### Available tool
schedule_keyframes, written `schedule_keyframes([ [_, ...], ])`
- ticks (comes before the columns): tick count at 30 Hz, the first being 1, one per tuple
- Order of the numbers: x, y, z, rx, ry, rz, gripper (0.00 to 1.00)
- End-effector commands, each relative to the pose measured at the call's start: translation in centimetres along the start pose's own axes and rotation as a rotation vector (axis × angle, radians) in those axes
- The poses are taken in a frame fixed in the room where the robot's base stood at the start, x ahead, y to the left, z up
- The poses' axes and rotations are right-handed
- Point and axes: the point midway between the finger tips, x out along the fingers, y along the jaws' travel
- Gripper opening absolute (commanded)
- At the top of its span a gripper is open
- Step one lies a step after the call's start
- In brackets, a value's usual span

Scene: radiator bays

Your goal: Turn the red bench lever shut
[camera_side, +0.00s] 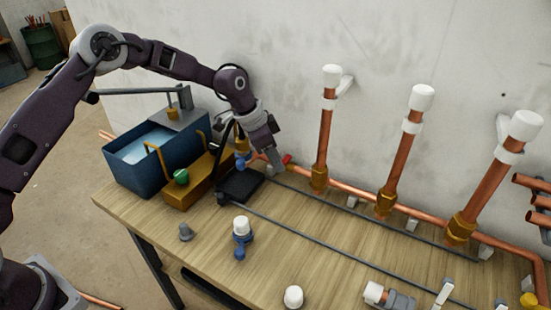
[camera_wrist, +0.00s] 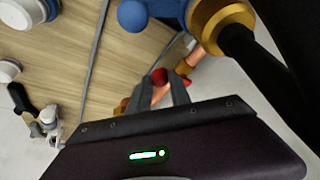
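The red bench lever (camera_side: 287,159) shows as a small red piece by the copper pipe along the wall, just right of my gripper's tips. In the wrist view, a red rounded end (camera_wrist: 159,75) shows at the left fingertip and more red shows beside the right finger. My gripper (camera_side: 274,160) points down at the back of the bench, close to the lever. In the wrist view its fingers (camera_wrist: 167,90) are apart, with the copper pipe visible between them. The fingers partly hide the lever, and I cannot tell whether they touch it.
Upright copper pipes with white caps (camera_side: 421,97) stand along the wall to the right. A blue valve with a ball end (camera_side: 241,163) is just left of my gripper, above a black block (camera_side: 240,186). A blue bin (camera_side: 137,158) stands left. Loose fittings (camera_side: 293,297) lie in front.

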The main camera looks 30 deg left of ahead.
Motion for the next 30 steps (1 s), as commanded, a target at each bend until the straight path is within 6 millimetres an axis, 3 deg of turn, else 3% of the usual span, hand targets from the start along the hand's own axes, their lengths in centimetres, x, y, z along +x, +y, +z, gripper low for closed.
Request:
schedule_keyframes([
  [3, 0.0, -0.1, 0.0, -0.001, 0.000, -0.001, 0.43],
  [11, -0.1, 0.0, 0.0, -0.001, 0.000, -0.001, 0.43],
  [21, -6.1, -0.1, 0.0, -0.001, 0.001, -0.003, 0.43],
  [30, -7.1, 0.0, 0.0, -0.001, 0.000, 0.000, 0.43],
])
